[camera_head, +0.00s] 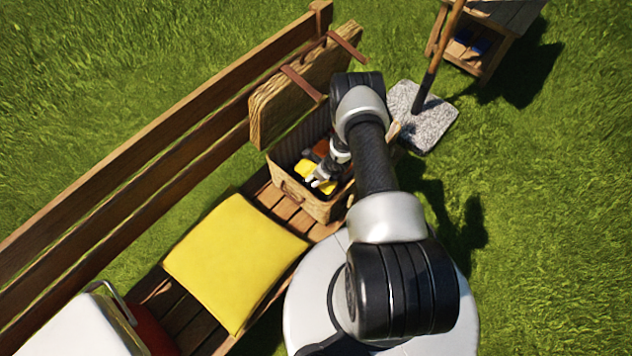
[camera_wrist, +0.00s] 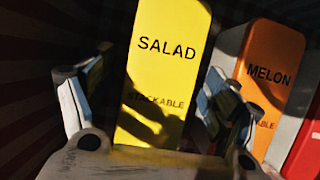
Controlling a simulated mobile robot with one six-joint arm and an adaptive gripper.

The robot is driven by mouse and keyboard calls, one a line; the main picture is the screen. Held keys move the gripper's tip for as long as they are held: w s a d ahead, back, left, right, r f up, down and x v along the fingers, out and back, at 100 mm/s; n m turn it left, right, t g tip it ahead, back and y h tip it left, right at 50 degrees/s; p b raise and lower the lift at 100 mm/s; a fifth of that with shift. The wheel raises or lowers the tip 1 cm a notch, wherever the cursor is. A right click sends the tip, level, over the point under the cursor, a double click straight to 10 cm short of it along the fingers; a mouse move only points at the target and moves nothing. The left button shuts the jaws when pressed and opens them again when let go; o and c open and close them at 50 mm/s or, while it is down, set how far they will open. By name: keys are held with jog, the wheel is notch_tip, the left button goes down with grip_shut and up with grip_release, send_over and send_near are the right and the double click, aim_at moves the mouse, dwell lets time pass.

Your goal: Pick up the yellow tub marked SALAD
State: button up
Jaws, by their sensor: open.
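The yellow tub marked SALAD (camera_wrist: 165,75) stands in the middle of the wrist view, between the two fingers of my gripper (camera_wrist: 150,105). One finger is on each side of it, and the gripper is open. I cannot tell whether the fingers touch it. In the head view the yellow tub (camera_head: 309,173) lies inside the wicker basket (camera_head: 303,204), with my gripper (camera_head: 318,183) over it. My arm hides part of the basket's right side.
An orange tub marked MELON (camera_wrist: 268,75) stands close to the right of the yellow tub, with a red thing (camera_wrist: 306,145) beyond it. The basket's raised lid (camera_head: 285,100) leans on the bench back (camera_head: 150,145). A yellow cushion (camera_head: 235,260) lies on the bench beside the basket.

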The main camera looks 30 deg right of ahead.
jog(key=shift+f, duration=0.1)
jog(key=c, duration=1.5)
jog(key=shift+w, duration=0.1)
